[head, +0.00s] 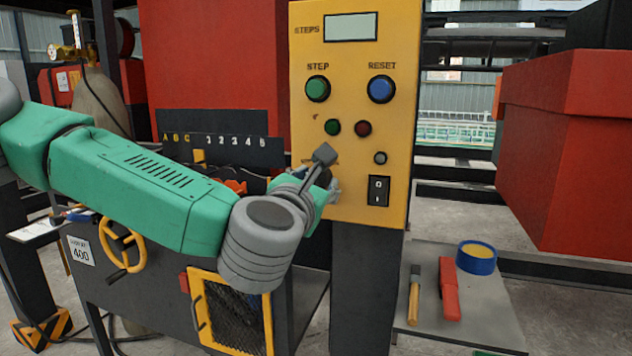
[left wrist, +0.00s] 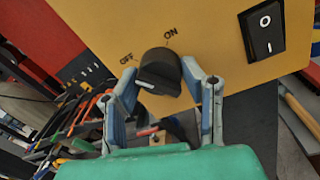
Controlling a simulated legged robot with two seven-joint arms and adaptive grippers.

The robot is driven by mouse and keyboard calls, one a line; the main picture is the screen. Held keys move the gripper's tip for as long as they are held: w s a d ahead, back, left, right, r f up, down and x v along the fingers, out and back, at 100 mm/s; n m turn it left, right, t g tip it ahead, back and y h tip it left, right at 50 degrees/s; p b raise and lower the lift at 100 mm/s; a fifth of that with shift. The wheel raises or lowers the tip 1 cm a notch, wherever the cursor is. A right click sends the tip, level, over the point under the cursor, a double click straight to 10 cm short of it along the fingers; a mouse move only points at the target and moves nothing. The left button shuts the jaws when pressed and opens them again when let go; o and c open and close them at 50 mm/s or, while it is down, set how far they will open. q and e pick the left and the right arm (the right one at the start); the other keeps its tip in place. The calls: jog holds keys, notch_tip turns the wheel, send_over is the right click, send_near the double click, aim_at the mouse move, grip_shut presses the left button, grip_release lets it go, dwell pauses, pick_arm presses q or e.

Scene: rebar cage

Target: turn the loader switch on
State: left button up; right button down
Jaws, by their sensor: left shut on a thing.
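The loader switch is a black rotary knob (left wrist: 158,72) with a white mark, on the yellow control panel (head: 355,120). ON and OFF are printed beside it in the left wrist view. The knob's white mark is on its lower left edge; I cannot tell surely which label the knob points to. My left gripper (head: 325,182) is at the panel's lower left, and in the left wrist view its fingers are shut on the knob, one on each side. In the head view the gripper and wrist hide the knob. My right gripper is in neither view.
Green and blue buttons are higher up. A red box (head: 570,150) stands at right.

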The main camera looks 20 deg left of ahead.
pick_arm(q)
jog(key=m, duration=0.4)
jog(key=shift+m, duration=0.3)
jog(key=m+p, duration=0.1)
jog(key=m, duration=0.2)
jog(key=shift+f+m+h, duration=0.1)
jog(key=shift+m+h, duration=0.2)
jog(key=shift+m, duration=0.1)
jog(key=m+p, duration=0.1)
jog(key=m, duration=0.5)
jog(key=shift+f+p, duration=0.1)
jog(key=shift+p, duration=0.25)
jog(key=shift+s+f+m+h, duration=0.15)
jog(key=shift+m+h, duration=0.15)
jog(key=shift+m, duration=1.1)
jog(key=shift+p, duration=0.3)
jog(key=shift+f, duration=0.15)
jog(key=o, duration=1.2)
jog(key=shift+c, duration=0.2)
jog(key=shift+r, duration=0.2)
